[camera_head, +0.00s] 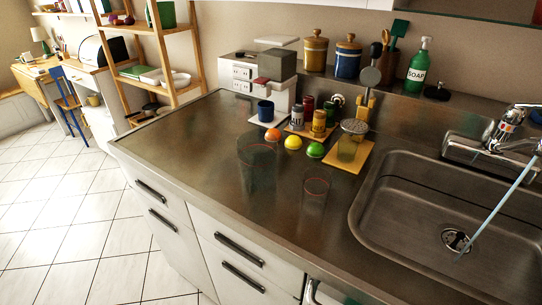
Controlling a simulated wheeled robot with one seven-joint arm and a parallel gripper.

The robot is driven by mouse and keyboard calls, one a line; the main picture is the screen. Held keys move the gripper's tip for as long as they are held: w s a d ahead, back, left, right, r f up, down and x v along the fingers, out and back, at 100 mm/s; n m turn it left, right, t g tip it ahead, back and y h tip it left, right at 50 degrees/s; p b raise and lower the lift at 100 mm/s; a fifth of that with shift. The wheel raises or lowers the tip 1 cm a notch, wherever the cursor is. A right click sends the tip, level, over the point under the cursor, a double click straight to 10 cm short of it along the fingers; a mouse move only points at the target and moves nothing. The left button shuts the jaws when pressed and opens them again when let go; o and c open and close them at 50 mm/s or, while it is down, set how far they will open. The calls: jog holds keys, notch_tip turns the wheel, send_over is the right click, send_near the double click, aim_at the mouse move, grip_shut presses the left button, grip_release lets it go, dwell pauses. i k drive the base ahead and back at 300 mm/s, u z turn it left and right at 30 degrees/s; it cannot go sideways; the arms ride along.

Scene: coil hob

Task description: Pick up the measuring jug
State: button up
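A large clear vessel (258,165) stands on the steel worktop left of the middle; it is see-through with faint reddish marks, and looks like the measuring jug. Its handle and spout are hard to make out. A smaller clear glass (315,194) with a reddish rim stands to its right and nearer the front edge. My gripper is not in view, and nothing is seen touching either vessel.
An orange (273,134), a lemon (293,142) and a lime (315,150) lie close behind the large vessel. Behind them are spice jars, a blue mug (265,111) and a yellow board (352,155). The sink (440,220) is right; the worktop (185,135) is clear left.

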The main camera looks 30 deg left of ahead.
aim_at(256, 148)
jog(key=u, duration=0.7)
jog(key=k, duration=0.5)
jog(key=u, duration=0.45)
jog(key=i, duration=0.5)
jog(key=z, duration=0.05)
